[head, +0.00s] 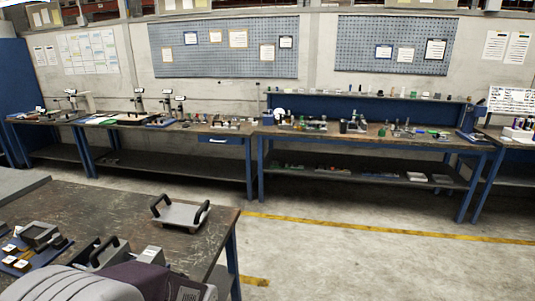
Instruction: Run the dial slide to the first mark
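I cannot pick out the dial slide or its marks for sure at this distance. A small round white disc (279,113) shows at the left end of the far right-hand workbench (375,139); I cannot tell if it is a dial. Several small fixtures and parts stand along that bench top, too small to make out. Neither of my grippers shows in the head view.
A near table (130,207) fills the lower left, with a two-handled metal plate (181,214) and several small blocks on it. A left workbench (180,131) with a blue-fronted drawer stands along the wall. Open concrete floor (370,262) with yellow lines lies at the right.

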